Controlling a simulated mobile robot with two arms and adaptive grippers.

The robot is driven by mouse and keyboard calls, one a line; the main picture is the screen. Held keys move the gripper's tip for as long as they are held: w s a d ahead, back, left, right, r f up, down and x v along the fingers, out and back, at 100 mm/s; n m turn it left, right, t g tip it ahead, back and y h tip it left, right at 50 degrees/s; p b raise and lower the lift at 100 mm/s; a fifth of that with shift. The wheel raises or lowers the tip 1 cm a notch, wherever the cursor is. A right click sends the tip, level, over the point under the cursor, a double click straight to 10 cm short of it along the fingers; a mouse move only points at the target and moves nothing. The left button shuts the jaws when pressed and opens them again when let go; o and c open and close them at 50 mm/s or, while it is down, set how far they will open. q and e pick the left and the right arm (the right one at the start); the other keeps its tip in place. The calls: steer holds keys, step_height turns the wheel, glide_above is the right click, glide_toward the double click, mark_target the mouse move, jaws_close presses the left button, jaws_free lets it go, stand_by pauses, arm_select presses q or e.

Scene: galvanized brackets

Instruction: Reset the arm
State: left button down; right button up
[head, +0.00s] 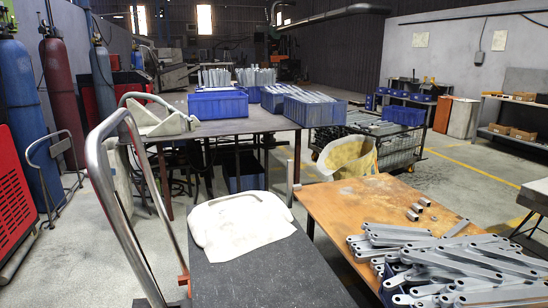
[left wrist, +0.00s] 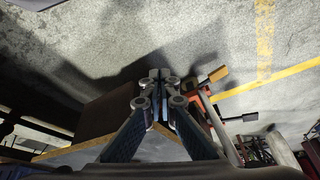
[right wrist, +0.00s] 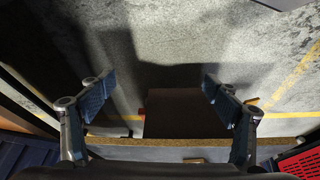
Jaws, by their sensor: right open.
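My left gripper (left wrist: 160,82) shows in the left wrist view with its two blue-padded fingers brought together at the tips. I see nothing held between them. My right gripper (right wrist: 152,88) shows in the right wrist view with its fingers wide apart and nothing between them. Neither gripper shows in the head view. Grey galvanized brackets (head: 450,262) lie in a heap at the near right of the head view, on and around a blue bin that they mostly hide.
The brown worktable (head: 345,205) bears the heap and several small metal pieces (head: 417,210). Left of it is a dark cart (head: 265,270) with a bent metal handle (head: 108,185) and a white moulded piece (head: 240,218). Blue bins (head: 217,105) of brackets stand on a table behind.

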arm_select(q)
steer(key=s+a+f+g+p, duration=0.1)
steer(key=s+f+g+p, duration=0.1)
steer(key=s+f+p, duration=0.7)
arm_select(e)
steer(key=s+d+f+g+p, duration=0.1)
steer(key=s+f+g+p, duration=0.1)
steer(key=s+f, duration=0.65)
arm_select(q)
steer(key=s+a+f+p, duration=0.1)
steer(key=s+f+p, duration=0.1)
steer(key=s+p, duration=0.2)
steer(key=s+a+f+g+p, duration=0.1)
steer(key=s+a+f+p, duration=0.1)
steer(key=s, duration=0.8)
steer(key=shift+s+f+y+p, duration=0.25)
steer(key=shift+f+p, duration=0.25)
steer(key=shift+p, duration=0.75)
arm_select(e)
steer(key=s+d+f, duration=0.1)
steer(key=s+f, duration=0.1)
steer(key=s, duration=0.5)
steer(key=s+d+f+g, duration=0.1)
steer(key=s+d+f, duration=0.1)
steer(key=s, duration=0.6)
steer(key=shift+f+h, duration=0.3)
steer(key=shift+f, duration=0.45)
